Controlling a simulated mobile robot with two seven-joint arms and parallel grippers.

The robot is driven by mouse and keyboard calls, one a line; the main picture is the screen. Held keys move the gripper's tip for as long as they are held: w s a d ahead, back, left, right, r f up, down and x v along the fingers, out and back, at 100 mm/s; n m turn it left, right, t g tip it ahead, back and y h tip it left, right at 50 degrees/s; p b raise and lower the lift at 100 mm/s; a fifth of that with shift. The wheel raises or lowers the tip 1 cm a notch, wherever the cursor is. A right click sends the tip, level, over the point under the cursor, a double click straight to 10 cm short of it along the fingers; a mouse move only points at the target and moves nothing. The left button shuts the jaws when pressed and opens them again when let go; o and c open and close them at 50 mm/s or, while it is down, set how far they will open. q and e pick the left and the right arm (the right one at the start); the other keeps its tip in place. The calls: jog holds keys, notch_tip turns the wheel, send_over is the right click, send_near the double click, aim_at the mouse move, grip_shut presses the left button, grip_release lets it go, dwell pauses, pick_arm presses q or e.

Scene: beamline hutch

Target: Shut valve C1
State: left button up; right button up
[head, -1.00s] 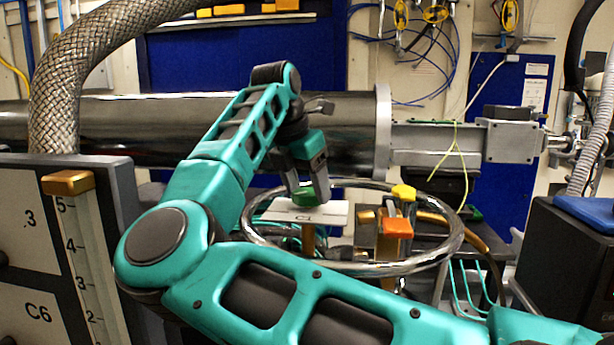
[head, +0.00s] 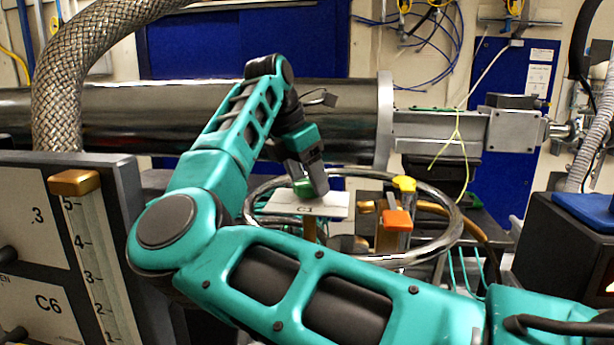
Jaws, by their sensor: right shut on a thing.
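Valve C1 stands inside a shiny metal ring, with a white plate (head: 325,205) lettered C1 and a brass stem (head: 309,230) below it. Its green handle (head: 303,188) sits just above the plate, partly hidden by the gripper fingers. My right gripper (head: 314,186) is shut on the green handle, reaching down from above with its fingers tilted. My teal right arm crosses the foreground and bends up at the left. My left gripper is not in view.
The metal ring (head: 452,243) surrounds the valve. Beside it are an orange handle (head: 397,220) and a yellow handle (head: 404,184). A large steel pipe (head: 110,110) runs behind. A panel marked C6 (head: 35,300) stands at left, a dark box (head: 560,255) at right.

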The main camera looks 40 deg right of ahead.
jog(key=o, duration=1.1)
jog(key=shift+c, duration=0.2)
jog(key=v, duration=1.3)
jog(key=shift+p, duration=0.35)
jog(key=shift+f, duration=0.1)
